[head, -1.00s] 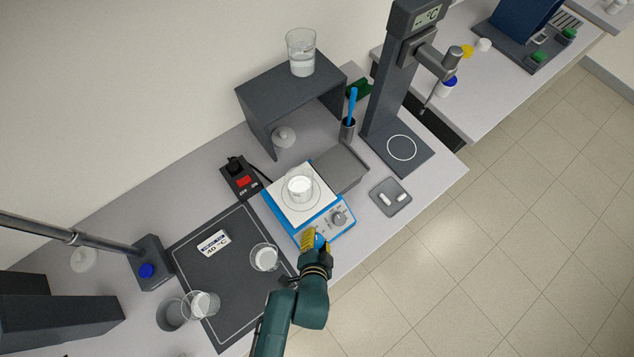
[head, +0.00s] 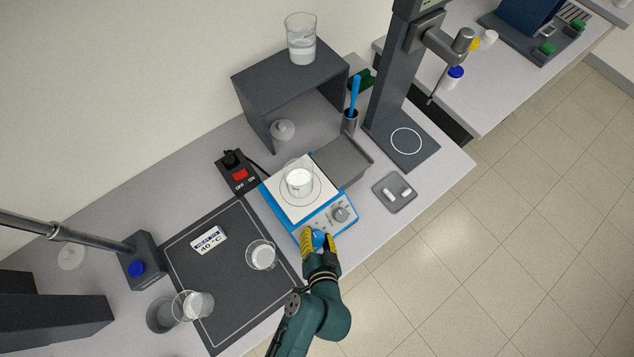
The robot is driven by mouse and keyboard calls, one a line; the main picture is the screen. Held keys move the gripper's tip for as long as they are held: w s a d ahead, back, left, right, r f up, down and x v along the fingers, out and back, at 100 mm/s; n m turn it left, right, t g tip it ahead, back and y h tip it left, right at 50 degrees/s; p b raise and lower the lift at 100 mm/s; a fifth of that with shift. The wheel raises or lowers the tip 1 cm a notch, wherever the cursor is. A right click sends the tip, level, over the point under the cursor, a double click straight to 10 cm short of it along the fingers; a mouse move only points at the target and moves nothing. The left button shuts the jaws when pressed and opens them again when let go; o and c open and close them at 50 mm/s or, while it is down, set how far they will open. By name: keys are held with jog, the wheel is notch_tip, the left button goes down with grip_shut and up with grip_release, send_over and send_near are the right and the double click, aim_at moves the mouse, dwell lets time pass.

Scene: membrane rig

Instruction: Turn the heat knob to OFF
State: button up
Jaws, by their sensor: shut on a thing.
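The blue and white hotplate (head: 313,207) stands on the bench with a beaker (head: 298,178) of white contents on its plate. Its front panel carries a grey knob (head: 340,214) at the right and a blue knob (head: 318,238) at the left. My gripper (head: 318,243) reaches in from the front, its yellow fingers on either side of the blue knob, shut on it. The fingers partly cover this knob. The panel markings are too small to read, so I cannot tell which knob is for heat or where its pointer stands.
A dark mat (head: 225,285) with a "40 °C" card (head: 209,240) and a beaker (head: 262,255) lies left of the hotplate. A red-switched power box (head: 238,175) stands behind it. A small tray (head: 394,193) is at the right. Open floor lies in front.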

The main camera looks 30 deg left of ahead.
jog(key=shift+s+f, duration=0.1)
jog(key=shift+f, duration=0.1)
jog(key=o, duration=1.2)
jog(key=shift+r, duration=0.1)
jog(key=shift+r, duration=0.1)
jog(key=v, duration=1.2)
